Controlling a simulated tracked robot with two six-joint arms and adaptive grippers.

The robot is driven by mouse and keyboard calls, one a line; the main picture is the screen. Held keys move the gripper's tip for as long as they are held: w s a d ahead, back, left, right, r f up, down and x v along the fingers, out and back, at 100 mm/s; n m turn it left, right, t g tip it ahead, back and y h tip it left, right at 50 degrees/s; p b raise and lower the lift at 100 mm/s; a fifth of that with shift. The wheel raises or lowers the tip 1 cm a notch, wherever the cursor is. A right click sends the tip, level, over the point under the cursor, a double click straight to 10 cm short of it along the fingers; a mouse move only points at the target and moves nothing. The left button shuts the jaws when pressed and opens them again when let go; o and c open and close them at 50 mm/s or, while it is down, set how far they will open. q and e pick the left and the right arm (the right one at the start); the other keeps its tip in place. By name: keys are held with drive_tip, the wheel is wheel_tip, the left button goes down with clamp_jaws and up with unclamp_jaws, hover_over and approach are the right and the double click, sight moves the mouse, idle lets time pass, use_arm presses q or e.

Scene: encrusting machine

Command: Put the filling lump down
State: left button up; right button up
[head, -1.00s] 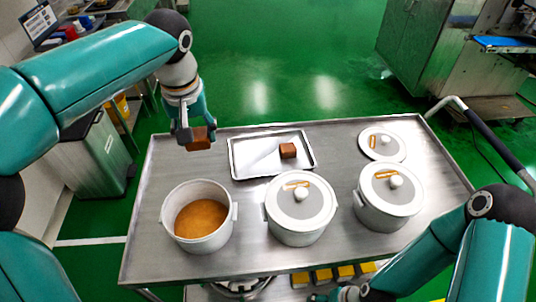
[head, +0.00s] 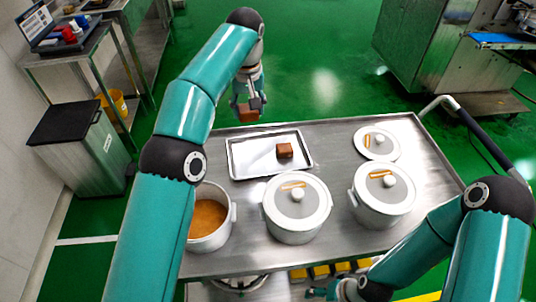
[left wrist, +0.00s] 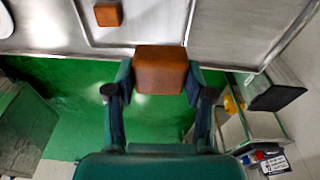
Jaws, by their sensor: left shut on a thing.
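My left gripper (head: 249,104) is shut on a brown filling lump (head: 248,115), held near the far edge of the cart, just beyond the tray's upper left corner. In the left wrist view the lump (left wrist: 160,72) sits between both fingers, its flat face showing. The shallow metal tray (head: 238,165) lies on the cart top. Another brown lump (head: 284,151) rests on the tray, right of its middle. My right gripper (head: 322,291) is low by the cart's near edge, small and partly hidden; its jaws are not clear.
An open pot of orange-brown filling (head: 208,216) is partly behind my left arm. Two lidded pots (head: 297,222) (head: 383,208) stand on the steel cart (head: 340,150), with a loose lid (head: 377,143) behind the right one. The tray's left half is bare.

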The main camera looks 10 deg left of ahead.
use_arm(q)
drive_tip(key=b, duration=0.4)
hover_over(253, 164)
wheel_tip(253, 164, down, 8)
drive_tip(key=r, duration=0.1)
drive_tip(key=f, duration=0.7)
drive_tip(key=shift+s+f, duration=0.25)
drive_tip(key=shift+f, duration=0.15)
drive_tip(key=shift+f+p, duration=0.3)
drive_tip(key=shift+f, duration=2.4)
drive_tip(key=o, duration=1.2)
drive_tip(key=shift+f, duration=0.1)
drive_tip(key=r, duration=0.4)
drive_tip(key=s+r, duration=0.1)
drive_tip(key=r, duration=0.7)
drive_tip(key=shift+s+d+b, duration=0.3)
drive_tip(key=shift+d+b, duration=0.05)
